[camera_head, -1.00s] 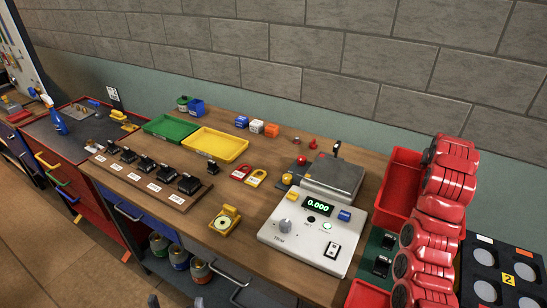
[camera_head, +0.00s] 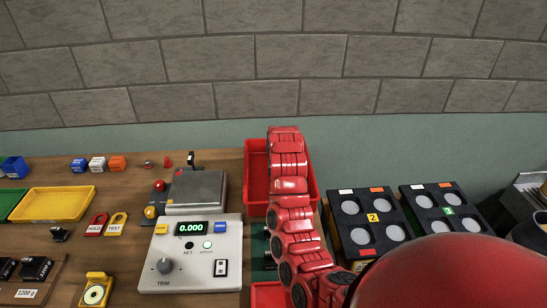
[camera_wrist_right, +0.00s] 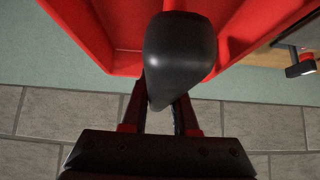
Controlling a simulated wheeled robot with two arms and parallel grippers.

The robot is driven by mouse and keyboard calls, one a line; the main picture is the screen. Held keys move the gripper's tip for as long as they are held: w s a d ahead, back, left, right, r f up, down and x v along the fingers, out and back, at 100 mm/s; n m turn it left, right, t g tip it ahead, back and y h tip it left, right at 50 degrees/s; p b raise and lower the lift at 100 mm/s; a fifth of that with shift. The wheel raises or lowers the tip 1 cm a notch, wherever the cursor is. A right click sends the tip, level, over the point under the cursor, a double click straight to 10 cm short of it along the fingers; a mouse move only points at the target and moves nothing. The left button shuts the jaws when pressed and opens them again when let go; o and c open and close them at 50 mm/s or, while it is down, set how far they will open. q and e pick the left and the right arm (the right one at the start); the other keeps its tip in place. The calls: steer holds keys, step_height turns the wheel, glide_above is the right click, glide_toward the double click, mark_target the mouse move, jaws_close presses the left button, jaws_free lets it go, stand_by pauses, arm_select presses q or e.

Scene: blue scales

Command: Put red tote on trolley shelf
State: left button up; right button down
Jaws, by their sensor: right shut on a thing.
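A red tote (camera_head: 256,172) stands at the back of the bench, right of the scale. It fills the top of the right wrist view (camera_wrist_right: 120,30). My red right arm reaches across it and hides its middle in the head view. My right gripper (camera_wrist_right: 165,105) is shut on the tote at its wall, though a dark rounded shape covers the fingertips and part of the contact. My left gripper is not in view. No trolley shelf shows in these frames.
The scale (camera_head: 193,262) reads 0.000. A second red bin (camera_head: 266,296) shows in front. Yellow tray (camera_head: 55,204) and padlocks lie left. A wall stands behind.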

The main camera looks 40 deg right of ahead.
step_height(320, 180, down, 4)
steer(key=shift+s+r+p, duration=0.1)
steer(key=shift+p, duration=0.75)
steer(key=shift+f, duration=0.35)
steer(key=c, duration=0.7)
jaws_free()
